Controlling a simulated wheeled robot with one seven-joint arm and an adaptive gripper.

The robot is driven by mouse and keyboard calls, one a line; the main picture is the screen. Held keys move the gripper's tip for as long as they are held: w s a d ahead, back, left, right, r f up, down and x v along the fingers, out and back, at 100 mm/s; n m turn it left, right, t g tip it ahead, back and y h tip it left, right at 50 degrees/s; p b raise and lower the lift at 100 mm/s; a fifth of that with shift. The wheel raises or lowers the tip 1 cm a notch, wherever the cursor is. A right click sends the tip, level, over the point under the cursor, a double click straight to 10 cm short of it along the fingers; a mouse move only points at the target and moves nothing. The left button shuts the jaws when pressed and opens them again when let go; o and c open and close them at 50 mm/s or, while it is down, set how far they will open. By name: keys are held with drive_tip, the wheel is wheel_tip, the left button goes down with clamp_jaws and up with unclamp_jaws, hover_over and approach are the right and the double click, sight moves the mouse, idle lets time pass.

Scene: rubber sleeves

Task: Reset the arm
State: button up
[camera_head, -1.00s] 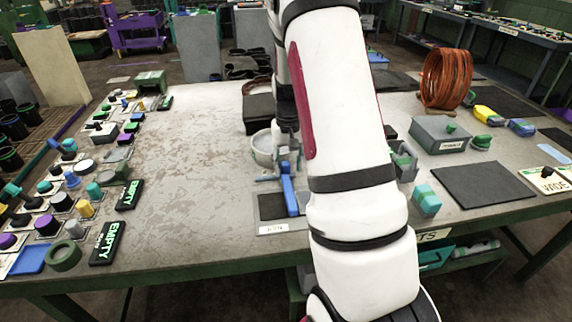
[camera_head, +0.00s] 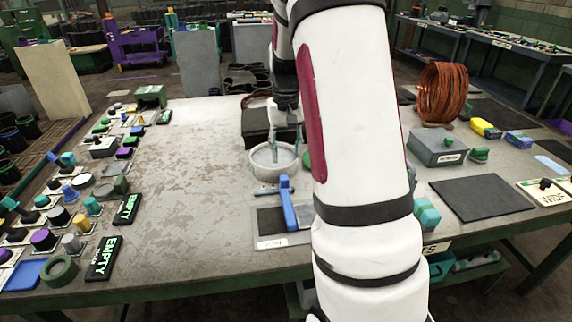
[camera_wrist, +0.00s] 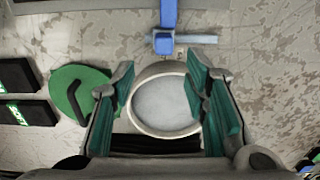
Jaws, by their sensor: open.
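Nothing is held between the fingers. I cannot tell how high the fingers are above the bowl.
A blue tool (camera_head: 287,205) lies in front of the bowl, near a dark labelled mat (camera_head: 270,222). A green disc (camera_wrist: 78,90) is beside the bowl. The table's left-middle (camera_head: 195,190) is clear.

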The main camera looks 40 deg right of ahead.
drive_tip(key=shift+r, duration=1.05)
drive_tip(key=s+a+r+n+t+p, duration=0.1)
drive_tip(key=s+a+r+n+p, duration=0.1)
drive_tip(key=s+a+r, duration=0.4)
drive_tip(key=s+a+r+n+t+p, duration=0.1)
drive_tip(key=s+a+r+p, duration=0.15)
drive_tip(key=a+r, duration=0.65)
drive_tip(key=s+a+r+n+t+p, duration=0.1)
drive_tip(key=s+a+n, duration=0.1)
drive_tip(key=s+a, duration=0.4)
drive_tip(key=s+a+r+n+t+p, duration=0.1)
drive_tip(key=s+a, duration=0.5)
drive_tip(key=s, duration=0.5)
drive_tip(key=shift+r+n+p, duration=0.35)
drive_tip(key=shift+n, duration=0.05)
